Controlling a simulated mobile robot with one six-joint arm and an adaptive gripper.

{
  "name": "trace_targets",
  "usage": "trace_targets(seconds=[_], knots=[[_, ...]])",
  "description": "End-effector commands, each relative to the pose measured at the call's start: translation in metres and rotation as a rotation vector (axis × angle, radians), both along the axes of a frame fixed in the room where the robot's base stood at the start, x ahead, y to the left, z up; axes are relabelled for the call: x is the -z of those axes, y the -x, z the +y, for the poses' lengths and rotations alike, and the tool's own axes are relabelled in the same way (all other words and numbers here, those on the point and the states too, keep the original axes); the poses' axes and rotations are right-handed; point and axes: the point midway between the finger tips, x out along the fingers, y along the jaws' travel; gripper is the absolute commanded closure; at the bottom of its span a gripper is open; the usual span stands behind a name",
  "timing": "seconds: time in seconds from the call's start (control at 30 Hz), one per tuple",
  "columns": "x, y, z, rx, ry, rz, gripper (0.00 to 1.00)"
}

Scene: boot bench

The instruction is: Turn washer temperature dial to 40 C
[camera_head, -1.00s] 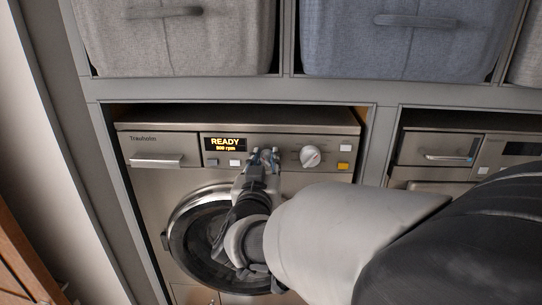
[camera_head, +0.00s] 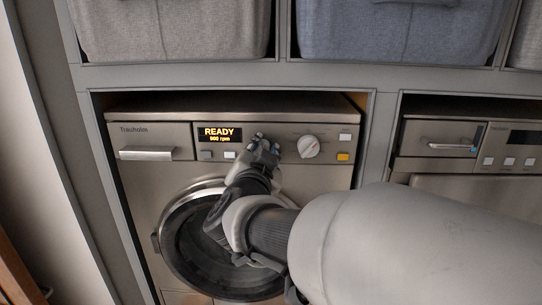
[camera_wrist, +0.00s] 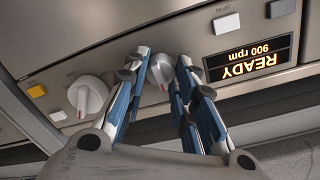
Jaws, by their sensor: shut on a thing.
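The washer (camera_head: 140,175) has a dark display (camera_head: 219,135) reading READY and 900 rpm; it shows upside down in the wrist view (camera_wrist: 262,50). A small white dial (camera_wrist: 161,70) with a red mark sits between the fingertips of my gripper (camera_wrist: 166,78), which is shut on it. In the head view my gripper (camera_head: 262,147) hides this dial. A second, larger white dial (camera_head: 308,147) with a red mark is free to the right; it also shows in the wrist view (camera_wrist: 88,95). I cannot read which dial is for temperature.
The round door (camera_head: 177,245) is below my gripper. A second appliance (camera_head: 440,183) stands right, and fabric bins (camera_head: 400,38) are above.

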Motion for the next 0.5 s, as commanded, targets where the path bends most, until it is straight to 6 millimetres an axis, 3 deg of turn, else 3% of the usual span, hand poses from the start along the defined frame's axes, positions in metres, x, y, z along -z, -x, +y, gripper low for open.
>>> trace_targets(seconds=[0.47,0.5], knots=[[-0.0001,-0.0001,0.0,0.0,-0.015,0.0,0.99],[-0.0001,-0.0001,0.0,0.0,-0.015,0.0,0.74]])
